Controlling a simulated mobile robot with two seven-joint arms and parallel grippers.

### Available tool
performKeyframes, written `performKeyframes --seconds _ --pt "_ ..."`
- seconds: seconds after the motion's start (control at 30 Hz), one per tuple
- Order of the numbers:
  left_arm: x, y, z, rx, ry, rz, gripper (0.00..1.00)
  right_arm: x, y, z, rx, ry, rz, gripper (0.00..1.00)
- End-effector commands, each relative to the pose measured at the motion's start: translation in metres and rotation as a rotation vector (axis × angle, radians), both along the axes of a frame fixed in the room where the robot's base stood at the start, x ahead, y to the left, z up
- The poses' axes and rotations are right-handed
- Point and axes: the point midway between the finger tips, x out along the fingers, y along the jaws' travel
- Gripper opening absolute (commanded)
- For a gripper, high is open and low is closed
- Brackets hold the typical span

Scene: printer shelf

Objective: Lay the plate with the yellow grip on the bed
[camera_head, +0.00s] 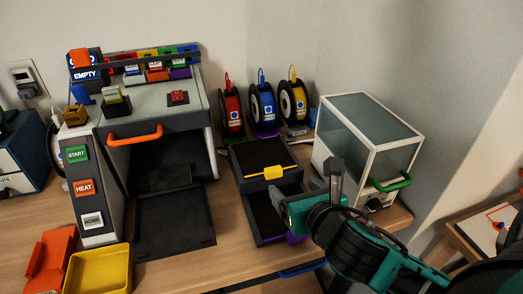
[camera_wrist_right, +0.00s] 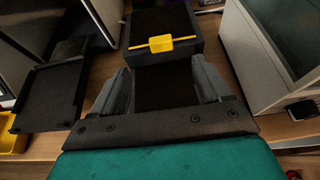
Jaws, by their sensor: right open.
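The dark plate (camera_head: 259,155) with the yellow grip (camera_head: 268,173) lies on the upper level of a dark two-level rack. The plate (camera_wrist_right: 161,20) and its yellow grip (camera_wrist_right: 160,43) also show ahead in the right wrist view. My right gripper (camera_head: 304,181) is open and empty, in front of and to the right of the grip, apart from it. Its two fingers (camera_wrist_right: 163,78) are spread, with the rack's lower level visible between them. The dark flat bed (camera_head: 174,217) sticks out from the printer's open front, bare on top. My left gripper is out of view.
The printer (camera_head: 155,90) has a raised orange handle (camera_head: 135,134). A glass-sided box (camera_head: 365,135) with a green handle stands close right of the rack. Several spools (camera_head: 262,107) stand behind. A yellow bin (camera_head: 98,270) and an orange holder (camera_head: 50,260) are at front left.

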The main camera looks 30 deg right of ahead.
Motion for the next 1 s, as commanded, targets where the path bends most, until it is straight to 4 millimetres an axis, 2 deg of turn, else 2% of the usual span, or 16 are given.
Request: performKeyframes --seconds 0.33,0.63,0.9,1.0 --pt "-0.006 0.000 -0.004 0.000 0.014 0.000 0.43 0.053 -0.013 -0.022 -0.009 0.000 0.000 0.77" --pt "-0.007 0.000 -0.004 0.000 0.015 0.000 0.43 0.072 -0.018 -0.033 -0.007 0.002 0.000 0.77" --pt "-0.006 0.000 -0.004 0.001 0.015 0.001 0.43 0.104 -0.025 -0.050 -0.005 0.000 0.000 0.77" --pt "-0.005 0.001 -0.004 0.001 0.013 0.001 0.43 0.110 -0.026 -0.053 -0.005 0.001 0.000 0.77"
